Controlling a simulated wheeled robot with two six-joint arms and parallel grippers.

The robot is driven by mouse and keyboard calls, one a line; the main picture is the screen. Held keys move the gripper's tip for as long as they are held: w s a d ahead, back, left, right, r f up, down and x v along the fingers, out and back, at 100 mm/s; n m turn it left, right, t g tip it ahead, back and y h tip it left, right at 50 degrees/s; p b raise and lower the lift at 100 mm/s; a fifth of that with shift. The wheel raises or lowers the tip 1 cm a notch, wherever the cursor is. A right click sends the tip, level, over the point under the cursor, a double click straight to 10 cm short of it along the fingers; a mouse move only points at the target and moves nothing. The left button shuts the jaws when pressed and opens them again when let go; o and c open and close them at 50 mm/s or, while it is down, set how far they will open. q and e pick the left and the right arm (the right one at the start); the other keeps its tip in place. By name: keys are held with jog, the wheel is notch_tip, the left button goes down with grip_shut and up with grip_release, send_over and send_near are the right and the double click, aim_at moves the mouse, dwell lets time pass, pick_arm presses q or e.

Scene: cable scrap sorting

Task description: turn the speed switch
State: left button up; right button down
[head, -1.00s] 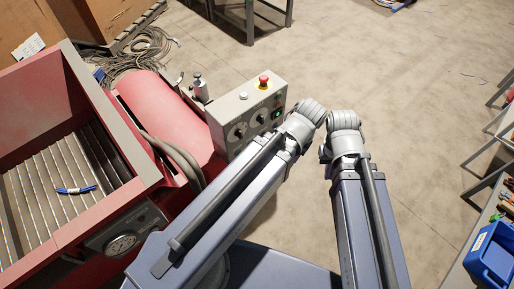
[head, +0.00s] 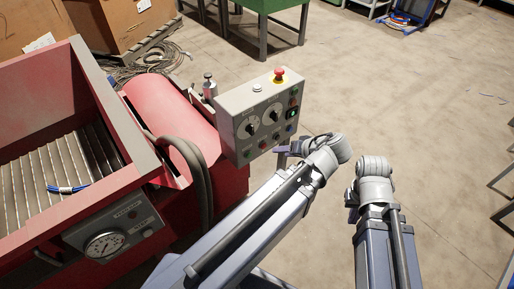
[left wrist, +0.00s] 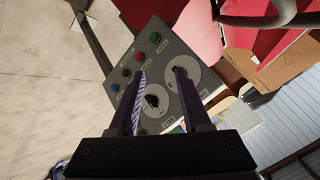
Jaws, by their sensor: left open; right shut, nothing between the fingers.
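A grey control box (head: 232,140) stands at the end of the red machine. Its front has two black rotary knobs on pale round dials, a left knob (head: 250,128) and a right knob (head: 274,115). The labels are too small to read, so I cannot tell which is the speed switch. My left gripper (head: 281,151) is just below the box's lower right edge, partly hidden by its wrist. In the left wrist view its open, empty fingers (left wrist: 160,72) point at the panel, with one dial knob (left wrist: 152,101) between them. My right gripper (head: 350,206) is mostly hidden behind its arm, away from the box.
A red emergency button (head: 279,75) and a white button (head: 257,87) sit on top of the box. Coloured buttons line the panel's right side. Thick grey hoses (head: 197,180) hang left of the box. The red hopper (head: 122,120) is further left. Open floor lies right.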

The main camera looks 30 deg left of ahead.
aim_at(253, 132)
pick_arm(q)
jog(key=w+a+f+n+t+y+b, duration=0.1)
jog(key=w+a+f+n+y+b, duration=0.1)
jog(key=a+b, duration=0.3)
jog(key=w+a+f+n+t+y+b, duration=0.1)
jog(key=w+a+f+n+y+b, duration=0.1)
jog(key=a+b, duration=0.3)
jog(key=w+a+f+n+t+y+b, duration=0.1)
jog(key=w+a+f+n+y+b, duration=0.2)
jog(key=b, duration=0.7)
jog(key=shift+w+a+n+t+y, duration=0.2)
jog(key=shift+w+a+n+y, duration=0.15)
jog(key=shift+a, duration=0.2)
jog(key=shift+w+a+n+t+y, duration=0.2)
jog(key=shift+w+a+n+y, duration=0.05)
jog(key=shift+a+n, duration=0.25)
grip_shut()
